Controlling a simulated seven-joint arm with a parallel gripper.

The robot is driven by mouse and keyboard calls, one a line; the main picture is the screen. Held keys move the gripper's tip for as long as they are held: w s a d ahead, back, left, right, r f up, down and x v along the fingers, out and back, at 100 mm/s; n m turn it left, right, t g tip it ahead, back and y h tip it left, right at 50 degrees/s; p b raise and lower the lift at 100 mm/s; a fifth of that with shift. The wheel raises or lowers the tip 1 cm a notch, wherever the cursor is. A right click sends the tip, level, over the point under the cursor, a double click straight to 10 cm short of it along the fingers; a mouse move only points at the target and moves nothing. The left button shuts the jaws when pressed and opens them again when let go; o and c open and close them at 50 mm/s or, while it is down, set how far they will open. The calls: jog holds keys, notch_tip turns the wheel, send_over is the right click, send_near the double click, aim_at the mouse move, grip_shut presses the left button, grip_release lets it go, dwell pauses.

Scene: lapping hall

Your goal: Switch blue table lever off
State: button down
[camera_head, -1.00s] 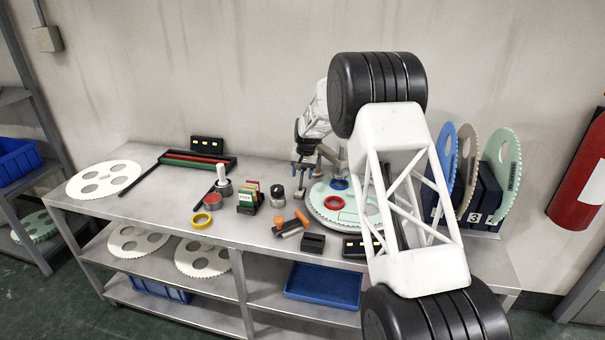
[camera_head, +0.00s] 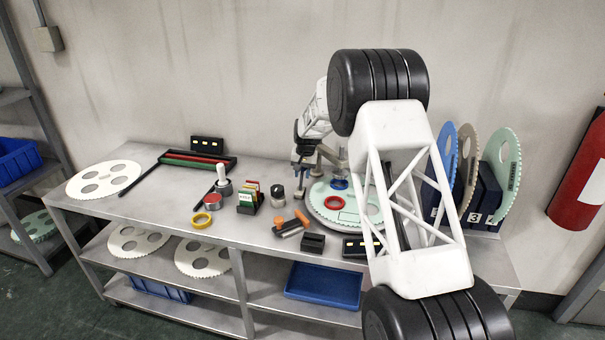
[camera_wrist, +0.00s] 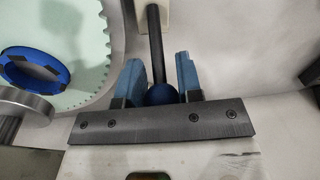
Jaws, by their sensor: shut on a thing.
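The blue table lever shows in the wrist view as a black rod (camera_wrist: 155,40) ending in a round blue knob (camera_wrist: 161,95). My gripper (camera_wrist: 160,80) has its blue-padded fingers on either side of the knob and is shut on it. The rod runs up from the knob toward a pale mount at the top of the picture. In the head view my gripper (camera_head: 302,166) is at the back of the table, just left of the round lapping plate (camera_head: 362,215). The lever cannot be made out there.
A blue ring (camera_head: 340,183) and a red ring (camera_head: 334,203) are on the lapping plate, close to my gripper. Toothed discs (camera_head: 508,165) stand in a rack at right.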

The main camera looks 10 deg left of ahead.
jog(key=shift+s, duration=0.1)
jog(key=shift+s+r+t, duration=0.4)
jog(key=shift+s+t, duration=0.2)
jog(key=shift+t, duration=0.5)
jog(key=shift+s+r+t, duration=0.2)
jog(key=shift+s+t, duration=0.6)
jog(key=shift+t, duration=0.6)
jog(key=shift+s, duration=0.1)
jog(key=shift+s+f+n+t, duration=0.15)
jog(key=shift+s+t, duration=0.4)
jog(key=shift+t, duration=0.45)
jog(key=shift+s+r+n+t, duration=0.15)
jog(key=shift+s+t, duration=0.4)
jog(key=shift+t, duration=0.45)
jog(key=c, duration=0.8)
grip_release()
jog(key=shift+f, duration=0.1)
jog(key=shift+c, duration=0.2)
jog(key=shift+s, duration=0.1)
jog(key=v, duration=0.7)
jog(key=shift+s+r, duration=0.2)
jog(key=shift+r, duration=0.1)
